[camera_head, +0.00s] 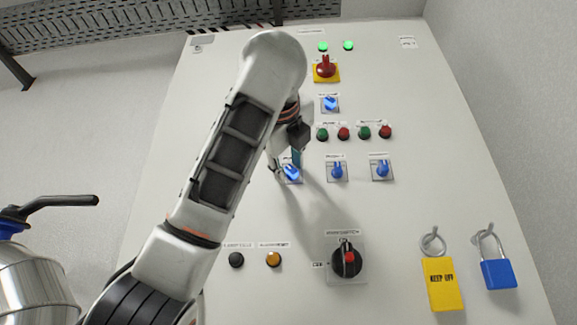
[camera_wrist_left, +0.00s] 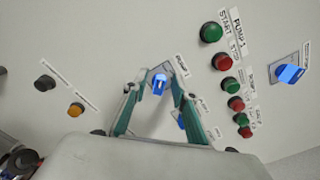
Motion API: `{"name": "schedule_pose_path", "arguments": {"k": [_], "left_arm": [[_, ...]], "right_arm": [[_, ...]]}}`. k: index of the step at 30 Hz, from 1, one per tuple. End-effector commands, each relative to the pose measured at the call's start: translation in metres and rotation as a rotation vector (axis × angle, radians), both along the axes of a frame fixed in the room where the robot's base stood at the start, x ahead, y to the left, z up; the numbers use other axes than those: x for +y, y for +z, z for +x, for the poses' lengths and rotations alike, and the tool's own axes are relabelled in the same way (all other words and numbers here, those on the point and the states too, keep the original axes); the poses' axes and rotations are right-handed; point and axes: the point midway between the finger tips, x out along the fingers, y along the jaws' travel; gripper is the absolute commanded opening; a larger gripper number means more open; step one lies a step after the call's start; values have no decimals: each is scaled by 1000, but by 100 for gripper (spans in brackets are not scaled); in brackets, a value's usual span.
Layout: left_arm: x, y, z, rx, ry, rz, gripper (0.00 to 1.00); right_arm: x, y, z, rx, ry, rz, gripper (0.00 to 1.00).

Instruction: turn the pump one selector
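A blue selector knob on a small light plate (camera_head: 291,173) is at the left of the middle row of the panel; I take it as the pump one selector, though its label is too small to read. It also shows in the left wrist view (camera_wrist_left: 159,85), between the fingertips. My left gripper (camera_head: 285,165) reaches down to this knob and partly covers its surroundings. In the left wrist view its teal fingers (camera_wrist_left: 155,85) are apart, one on each side of the knob, with gaps visible. The knob looks turned at a slant. My right gripper is not in view.
Two more blue selectors (camera_head: 337,172) (camera_head: 381,169) stand to the right, and one (camera_head: 330,104) above. Green and red buttons (camera_head: 343,133) are close above. A black rotary switch (camera_head: 346,259), a yellow tag (camera_head: 441,284) and a blue padlock (camera_head: 497,273) are lower right.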

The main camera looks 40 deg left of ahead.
Motion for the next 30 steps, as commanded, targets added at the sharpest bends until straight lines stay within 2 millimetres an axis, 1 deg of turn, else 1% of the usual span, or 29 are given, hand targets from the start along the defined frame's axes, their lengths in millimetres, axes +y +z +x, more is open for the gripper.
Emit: {"name": "schedule_pose_path", "arguments": {"k": [7,11,21,26,30], "left_arm": [[0,0,0,1,0,2,27],[-5,0,-5,0,-2,2,27],[-27,-1,-39,3,-4,1,27],[-33,0,-51,1,-4,3,27],[-37,5,-60,-14,-2,12,27]], "right_arm": [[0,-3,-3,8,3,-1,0],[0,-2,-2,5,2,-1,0],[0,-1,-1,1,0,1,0],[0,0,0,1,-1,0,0],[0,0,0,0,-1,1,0]]}}
